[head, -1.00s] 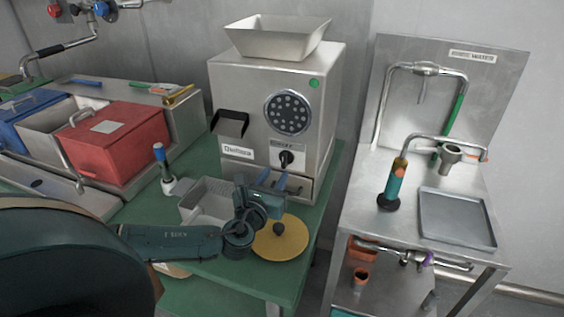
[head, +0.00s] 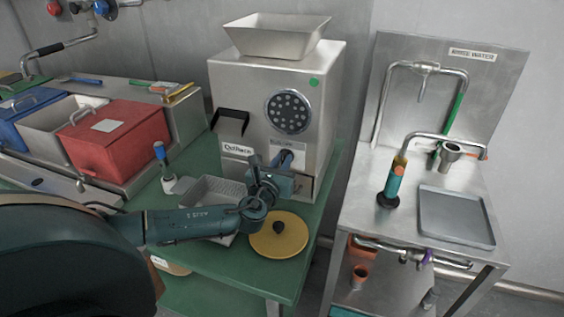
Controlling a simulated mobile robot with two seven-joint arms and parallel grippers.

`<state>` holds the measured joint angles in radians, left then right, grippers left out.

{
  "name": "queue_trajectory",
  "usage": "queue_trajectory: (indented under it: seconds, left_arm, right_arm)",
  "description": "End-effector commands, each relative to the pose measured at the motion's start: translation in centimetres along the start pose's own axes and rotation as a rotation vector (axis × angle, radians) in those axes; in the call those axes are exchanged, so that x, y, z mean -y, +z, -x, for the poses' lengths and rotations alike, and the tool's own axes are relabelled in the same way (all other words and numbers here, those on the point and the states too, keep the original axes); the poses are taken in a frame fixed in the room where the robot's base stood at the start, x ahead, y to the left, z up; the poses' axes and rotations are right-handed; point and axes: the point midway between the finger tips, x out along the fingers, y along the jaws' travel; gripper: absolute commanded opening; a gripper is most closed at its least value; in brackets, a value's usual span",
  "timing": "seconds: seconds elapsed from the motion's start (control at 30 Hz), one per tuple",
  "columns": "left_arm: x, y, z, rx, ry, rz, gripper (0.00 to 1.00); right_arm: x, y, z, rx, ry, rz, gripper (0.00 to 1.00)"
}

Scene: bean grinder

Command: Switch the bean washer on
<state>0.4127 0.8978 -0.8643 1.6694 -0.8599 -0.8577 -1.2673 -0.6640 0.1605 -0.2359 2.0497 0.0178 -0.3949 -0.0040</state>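A steel box machine (head: 248,105) with a hopper on top stands on the green table. Its front has a round perforated disc (head: 288,112), a green dot (head: 314,82), a "Quillova" label (head: 237,149) and a small label above the place of its black knob. My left gripper (head: 284,160) has its blue fingertips at that knob, which they hide. I cannot tell whether the fingers are closed on it or only around it. My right gripper is not in view. No label in view clearly reads "bean washer".
A yellow round lid (head: 278,236) and a grey tray (head: 205,193) lie below my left arm. A blue-topped handle tool (head: 163,165) stands left of the tray. A red box (head: 120,140) stands at left. The rinse water stand (head: 455,175) is at right, across a gap.

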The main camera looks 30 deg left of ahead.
Motion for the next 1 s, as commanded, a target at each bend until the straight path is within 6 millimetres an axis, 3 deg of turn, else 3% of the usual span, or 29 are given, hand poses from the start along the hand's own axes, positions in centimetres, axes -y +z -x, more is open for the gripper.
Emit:
queue_trajectory:
  seconds: [0.17, 0.57, 1.0]
  left_arm:
    - [-0.02, 0.00, 0.02, 0.000, 0.000, 0.000, 0.00]
    - [-0.05, -0.09, 0.03, 0.000, 0.001, 0.031, 0.00]
    - [-0.17, -0.25, 0.01, 0.002, 0.001, 0.331, 0.00]
  right_arm:
    - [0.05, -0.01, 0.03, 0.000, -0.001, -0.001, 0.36]
    - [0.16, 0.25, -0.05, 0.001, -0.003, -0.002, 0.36]
    - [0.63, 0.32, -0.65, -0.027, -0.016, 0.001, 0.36]
